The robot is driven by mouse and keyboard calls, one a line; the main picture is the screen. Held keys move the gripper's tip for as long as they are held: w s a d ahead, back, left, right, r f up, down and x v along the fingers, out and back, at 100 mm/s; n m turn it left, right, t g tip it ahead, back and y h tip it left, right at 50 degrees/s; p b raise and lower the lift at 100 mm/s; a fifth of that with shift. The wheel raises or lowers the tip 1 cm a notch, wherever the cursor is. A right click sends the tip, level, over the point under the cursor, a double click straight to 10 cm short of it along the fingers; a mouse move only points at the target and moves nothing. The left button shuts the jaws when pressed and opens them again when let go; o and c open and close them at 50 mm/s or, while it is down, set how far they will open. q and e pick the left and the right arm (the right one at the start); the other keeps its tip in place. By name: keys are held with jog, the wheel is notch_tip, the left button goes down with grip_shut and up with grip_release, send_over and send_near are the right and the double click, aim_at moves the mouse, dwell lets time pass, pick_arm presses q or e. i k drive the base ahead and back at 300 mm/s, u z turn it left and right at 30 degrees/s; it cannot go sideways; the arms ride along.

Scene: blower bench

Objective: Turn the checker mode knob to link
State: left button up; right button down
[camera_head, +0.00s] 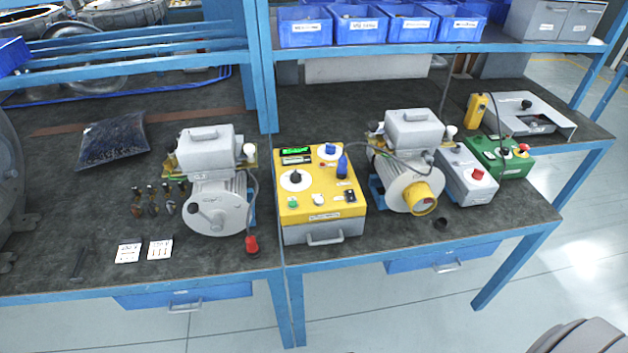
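The checker is a yellow-topped box (322,200) with a grey front and handle, standing near the bench's front edge. Its top has a black knob on a round white dial (295,179) at left and a blue knob on a smaller white dial (330,150) at the back. A lit green display (296,150) is at its back left. Green, white and red buttons and a black switch are also on top. The dial labels are too small to read, so I cannot tell which knob is the mode knob or its setting.
A grey blower motor (214,185) stands left of the checker, and another (408,165) stands close on its right, with a cable near the checker's back. Grey (468,177) and green (500,158) control boxes are farther right. Blue bins (357,26) line the shelf above.

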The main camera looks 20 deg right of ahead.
aim_at(296, 178)
jog(key=k, duration=1.25)
jog(key=z, duration=0.7)
jog(key=i, duration=0.4)
jog(key=z, duration=0.75)
jog(key=i, duration=0.75)
jog(key=u, duration=0.6)
jog(key=i, duration=0.6)
jog(key=u, duration=0.7)
